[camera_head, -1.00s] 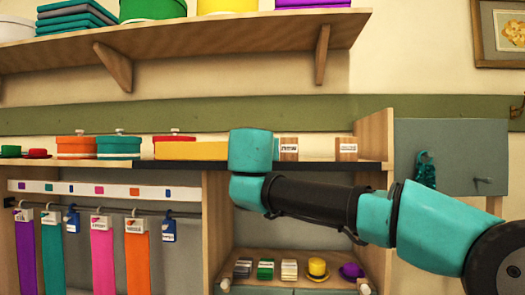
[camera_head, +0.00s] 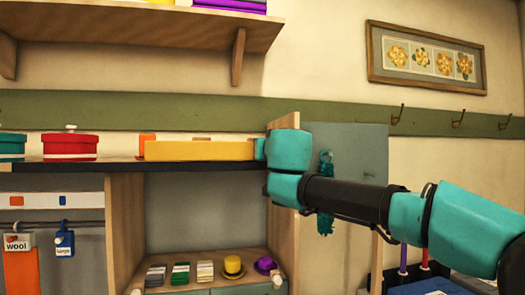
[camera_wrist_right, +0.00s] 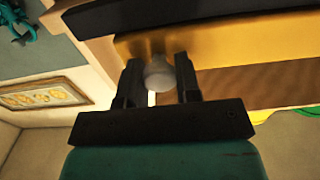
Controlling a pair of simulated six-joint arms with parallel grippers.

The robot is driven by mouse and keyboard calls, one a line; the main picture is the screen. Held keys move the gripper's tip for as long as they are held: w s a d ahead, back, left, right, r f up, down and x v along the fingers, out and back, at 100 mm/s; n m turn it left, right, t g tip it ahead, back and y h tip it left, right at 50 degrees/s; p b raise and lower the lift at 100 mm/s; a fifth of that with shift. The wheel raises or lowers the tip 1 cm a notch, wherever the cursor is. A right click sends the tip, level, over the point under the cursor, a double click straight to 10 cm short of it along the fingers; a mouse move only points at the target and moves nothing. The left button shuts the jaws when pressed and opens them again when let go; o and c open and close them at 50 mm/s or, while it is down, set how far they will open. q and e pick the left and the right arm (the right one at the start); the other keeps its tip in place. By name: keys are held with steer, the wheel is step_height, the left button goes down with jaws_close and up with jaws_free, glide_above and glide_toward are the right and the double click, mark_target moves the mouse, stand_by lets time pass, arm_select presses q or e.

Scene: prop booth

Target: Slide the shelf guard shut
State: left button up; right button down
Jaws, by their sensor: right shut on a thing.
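The shelf guard (camera_head: 200,151) is a yellow bar along the front of the long middle shelf (camera_head: 62,166). Its right part reaches close to the shelf's right side panel. In the right wrist view the guard (camera_wrist_right: 235,38) spans the top right, with a pale grey knob (camera_wrist_right: 157,76) on it. My right gripper (camera_wrist_right: 160,85) is shut on this knob, one dark finger on each side. In the head view my right arm hides the fingers and the guard's right end. My left gripper is not in view.
Round lidded boxes, one red (camera_head: 70,146), stand on the shelf left of the guard. The wooden side panel (camera_head: 281,215) and a grey board (camera_head: 346,165) with a teal hanging item (camera_head: 326,200) are close to my right arm.

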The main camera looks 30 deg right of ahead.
steer(key=shift+s+d, duration=0.1)
steer(key=shift+d, duration=0.25)
steer(key=c, duration=0.8)
jaws_free()
steer(key=shift+d, duration=0.1)
steer(key=v, duration=1.7)
steer(key=shift+s, duration=0.2)
steer(key=shift+f, duration=0.1)
